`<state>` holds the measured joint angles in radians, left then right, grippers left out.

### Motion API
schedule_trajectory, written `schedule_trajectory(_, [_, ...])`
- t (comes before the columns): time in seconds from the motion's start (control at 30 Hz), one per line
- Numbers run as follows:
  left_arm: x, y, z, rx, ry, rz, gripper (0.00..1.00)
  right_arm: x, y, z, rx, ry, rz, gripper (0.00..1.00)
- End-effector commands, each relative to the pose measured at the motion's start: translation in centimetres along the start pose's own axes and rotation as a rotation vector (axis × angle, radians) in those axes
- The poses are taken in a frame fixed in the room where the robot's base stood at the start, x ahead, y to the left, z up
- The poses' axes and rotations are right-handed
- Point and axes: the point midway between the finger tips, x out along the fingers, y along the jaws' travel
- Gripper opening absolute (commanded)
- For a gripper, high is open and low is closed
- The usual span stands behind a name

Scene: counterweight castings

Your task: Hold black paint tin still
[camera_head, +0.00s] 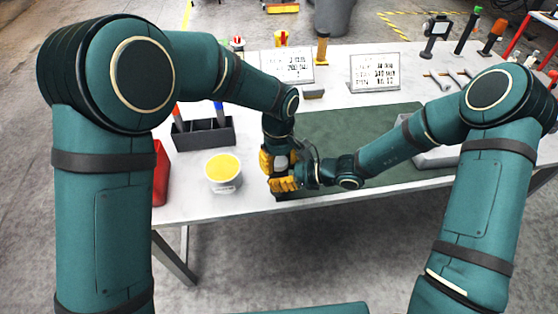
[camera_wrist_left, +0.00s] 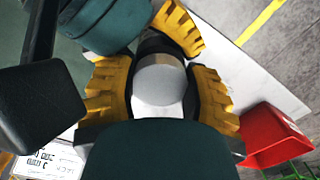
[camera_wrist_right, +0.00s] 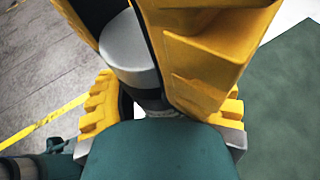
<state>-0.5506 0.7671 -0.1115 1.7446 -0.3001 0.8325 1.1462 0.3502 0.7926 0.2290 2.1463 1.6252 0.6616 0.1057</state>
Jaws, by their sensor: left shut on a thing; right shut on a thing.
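The black paint tin (camera_wrist_right: 153,88) is at the front edge of the table, mostly hidden by my grippers in the head view. It has a pale grey round end, which shows in the left wrist view (camera_wrist_left: 160,78). My left gripper (camera_head: 275,160) comes down from above and is shut on the tin, its yellow fingers on either side. My right gripper (camera_head: 284,184) comes in from the right, just below the left one, and is also shut on the tin. The two grippers are very close together.
A white pot of yellow paint (camera_head: 224,182) stands left of the grippers. Behind it is a black divided holder (camera_head: 203,135), with a red bin (camera_head: 161,172) further left. A dark green mat (camera_head: 345,130) lies behind and right. Two sign cards (camera_head: 375,73) stand at the back.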

Motion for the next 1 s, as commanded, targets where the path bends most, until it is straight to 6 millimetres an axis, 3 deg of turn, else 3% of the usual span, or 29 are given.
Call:
schedule_trajectory(0.17, [0.0, 0.0, 0.0, -0.002, 0.000, 0.000, 0.05, 0.0, 0.0, 0.1, -0.001, -0.001, 0.000, 0.00])
schedule_trajectory(0.2, [0.0, 0.0, 0.0, -0.003, 0.000, 0.000, 0.61, 0.0, 0.0, 0.1, -0.001, -0.001, 0.000, 0.00])
schedule_trajectory(0.27, [0.0, 0.0, 0.0, -0.003, 0.000, 0.000, 0.77, 0.0, 0.0, 0.1, -0.001, -0.001, 0.000, 0.00])
schedule_trajectory(0.57, [-0.2, 0.1, 0.0, -0.003, 0.000, 0.002, 0.77, 0.0, 0.0, 0.1, -0.001, -0.002, 0.001, 0.00])
schedule_trajectory(1.0, [-4.5, 0.0, 0.1, -0.003, 0.000, 0.001, 0.77, 0.0, 0.0, 0.1, -0.001, -0.001, 0.000, 0.00])
